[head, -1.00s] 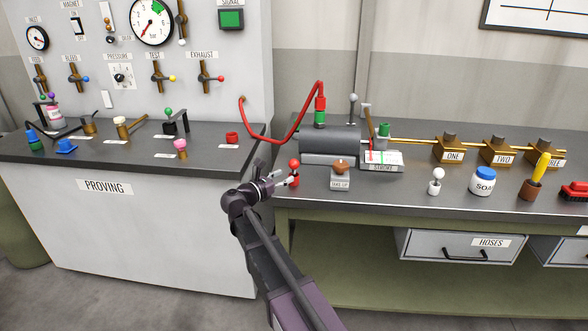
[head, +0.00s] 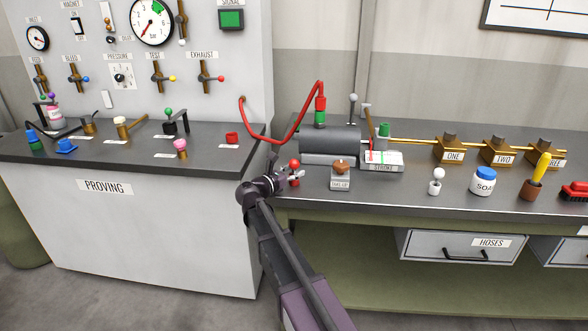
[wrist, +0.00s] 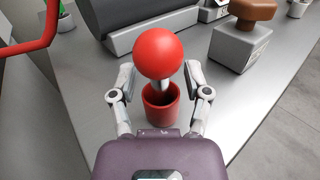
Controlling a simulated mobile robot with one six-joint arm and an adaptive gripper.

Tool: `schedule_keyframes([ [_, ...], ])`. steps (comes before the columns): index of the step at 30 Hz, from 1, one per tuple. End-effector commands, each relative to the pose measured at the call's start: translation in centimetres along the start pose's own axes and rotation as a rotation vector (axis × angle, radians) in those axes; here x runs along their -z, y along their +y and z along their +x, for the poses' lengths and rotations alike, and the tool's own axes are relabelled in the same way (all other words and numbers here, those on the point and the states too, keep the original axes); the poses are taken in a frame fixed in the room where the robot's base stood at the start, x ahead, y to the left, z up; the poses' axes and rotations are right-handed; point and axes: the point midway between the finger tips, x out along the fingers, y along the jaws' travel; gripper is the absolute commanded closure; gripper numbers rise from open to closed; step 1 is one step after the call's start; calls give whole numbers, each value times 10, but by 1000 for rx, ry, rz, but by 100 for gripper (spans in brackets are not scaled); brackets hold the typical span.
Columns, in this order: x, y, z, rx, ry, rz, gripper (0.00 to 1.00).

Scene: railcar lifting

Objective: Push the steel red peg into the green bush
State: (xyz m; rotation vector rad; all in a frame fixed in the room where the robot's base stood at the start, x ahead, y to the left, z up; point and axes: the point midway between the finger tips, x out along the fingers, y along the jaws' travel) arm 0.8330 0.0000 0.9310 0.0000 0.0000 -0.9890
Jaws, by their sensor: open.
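The red peg has a round red ball head (wrist: 158,52) and stands in a red cup-like holder (wrist: 161,106); a bit of its steel stem shows between them. In the head view the ball (head: 295,164) is at the bench's left front. My gripper (wrist: 160,76) is open, one finger on either side of the peg just below the ball; I cannot tell whether they touch it. In the head view my gripper (head: 297,174) partly covers the holder. A green collar (head: 384,130), which may be the green bush, stands behind the STROKE plate. Another green collar (head: 320,118) is under the hose end.
A grey cylinder (head: 330,139) lies behind the peg. A TAKE UP block (head: 340,180) with a brown knob stands just right of it. The STROKE plate (head: 381,161) is farther right. A red hose (head: 270,139) arches at the left. The bench front between TAKE UP and the white-knobbed peg (head: 437,182) is clear.

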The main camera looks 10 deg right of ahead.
Motion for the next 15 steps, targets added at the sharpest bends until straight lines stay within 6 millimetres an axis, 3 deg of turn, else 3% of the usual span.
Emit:
schedule_keyframes([
  [5,0,0,0,0,0,0,41],
  [11,0,0,0,0,0,0,100],
  [15,0,0,0,0,0,0,100],
])
